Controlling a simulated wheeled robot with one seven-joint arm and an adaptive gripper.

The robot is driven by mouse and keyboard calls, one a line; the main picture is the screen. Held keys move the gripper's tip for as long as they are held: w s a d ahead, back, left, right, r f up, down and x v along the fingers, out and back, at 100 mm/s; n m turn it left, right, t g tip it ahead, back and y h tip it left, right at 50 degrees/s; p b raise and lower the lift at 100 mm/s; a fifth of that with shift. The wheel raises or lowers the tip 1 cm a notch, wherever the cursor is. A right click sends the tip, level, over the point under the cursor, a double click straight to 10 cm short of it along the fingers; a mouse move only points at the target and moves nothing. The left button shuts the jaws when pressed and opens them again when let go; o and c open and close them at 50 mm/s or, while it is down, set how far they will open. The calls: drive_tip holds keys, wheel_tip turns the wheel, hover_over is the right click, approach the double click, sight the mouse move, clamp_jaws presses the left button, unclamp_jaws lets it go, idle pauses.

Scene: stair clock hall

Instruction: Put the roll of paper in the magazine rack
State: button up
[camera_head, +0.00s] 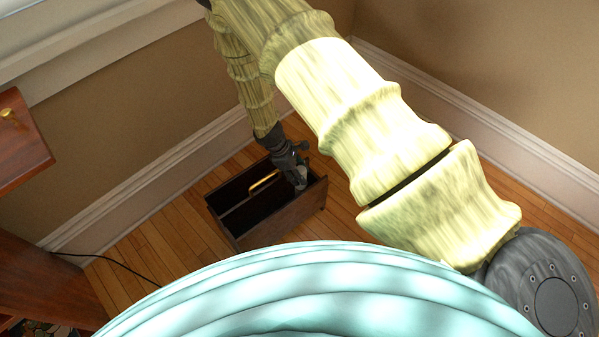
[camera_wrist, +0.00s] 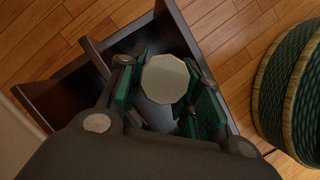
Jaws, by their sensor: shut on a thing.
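The magazine rack (camera_head: 278,222) is a dark wooden open-topped box on the floor, with a lengthwise divider and a golden patch at its handle. It also shows beneath my gripper in the wrist view (camera_wrist: 62,92). My gripper (camera_head: 297,174) points down at the rack's right end. In the wrist view its green-padded fingers (camera_wrist: 163,98) are shut on the pale roll of paper (camera_wrist: 165,78), whose many-sided end faces the camera. The roll shows as a small whitish piece in the head view (camera_head: 302,180), within the rack's outline. Its lower end is hidden, so I cannot tell whether it touches the rack's bottom.
Brown walls with white baseboards (camera_head: 165,172) form a corner behind the rack. Reddish wooden furniture (camera_head: 25,145) with a small brass knob stands at the left. A black cable (camera_head: 115,262) lies on the wood floor (camera_head: 160,242). Bare floor shows left of the rack.

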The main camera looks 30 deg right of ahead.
drive_tip(key=o, duration=1.2)
drive_tip(key=v, duration=1.2)
drive_tip(key=shift+d, duration=0.1)
